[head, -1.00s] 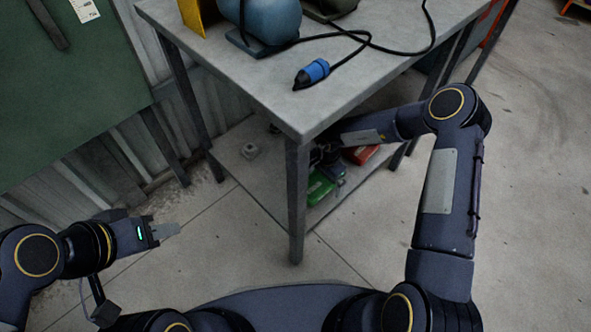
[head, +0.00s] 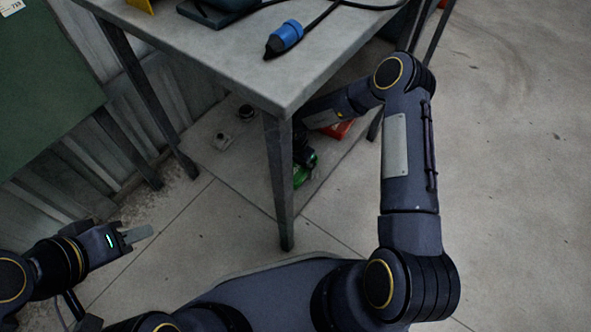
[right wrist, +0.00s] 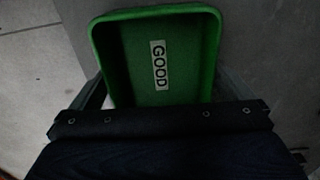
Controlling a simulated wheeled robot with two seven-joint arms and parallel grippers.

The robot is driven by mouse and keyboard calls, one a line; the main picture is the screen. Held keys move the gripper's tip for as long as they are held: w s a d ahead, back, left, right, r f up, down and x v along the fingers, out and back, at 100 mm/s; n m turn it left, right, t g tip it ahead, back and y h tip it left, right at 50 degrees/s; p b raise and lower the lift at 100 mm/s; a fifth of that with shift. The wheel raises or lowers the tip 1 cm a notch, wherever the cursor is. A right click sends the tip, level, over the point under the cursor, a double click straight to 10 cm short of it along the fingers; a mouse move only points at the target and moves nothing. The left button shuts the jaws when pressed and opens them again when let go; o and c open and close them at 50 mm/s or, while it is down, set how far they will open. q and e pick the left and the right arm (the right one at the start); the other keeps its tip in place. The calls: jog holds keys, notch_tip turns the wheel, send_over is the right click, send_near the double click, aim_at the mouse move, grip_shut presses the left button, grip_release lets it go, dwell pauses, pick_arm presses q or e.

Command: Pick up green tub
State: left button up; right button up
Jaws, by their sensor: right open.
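The green tub (head: 301,177) sits on the lower shelf under the table, partly hidden by my right gripper and the table leg in the head view. In the right wrist view the green tub (right wrist: 185,75) fills the upper middle, with a white "GOOD" label inside. My right gripper (right wrist: 160,92) is open, with one finger on each side of the tub; I cannot tell whether they touch it. My left gripper (head: 136,236) is out over the floor at left, away from the tub; its jaw opening cannot be made out.
The grey table (head: 250,80) stands over the shelf (head: 235,170), with its front leg (head: 280,190) close to my right gripper. A red tub (head: 338,130) is behind the green one. A blue plug (head: 285,37) with black cable lies on top. Floor at right is clear.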

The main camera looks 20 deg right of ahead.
aim_at(297, 170)
jog(key=shift+c, duration=0.4)
jog(key=shift+r, duration=0.1)
jog(key=c, duration=0.7)
jog(key=shift+r+p, duration=0.65)
jog(key=shift+r, duration=0.05)
jog(key=r+p, duration=0.2)
jog(key=r, duration=0.1)
jog(key=shift+s+d, duration=0.1)
jog(key=shift+d, duration=0.1)
jog(key=s+d+r+p, duration=0.2)
jog(key=s+d+r, duration=0.1)
jog(key=s+d+r+p, duration=0.2)
jog(key=s+d, duration=0.1)
jog(key=s+d+r+p, duration=0.3)
jog(key=shift+s+d+r, duration=0.2)
jog(key=shift+s+r, duration=0.1)
jog(key=shift+s, duration=0.1)
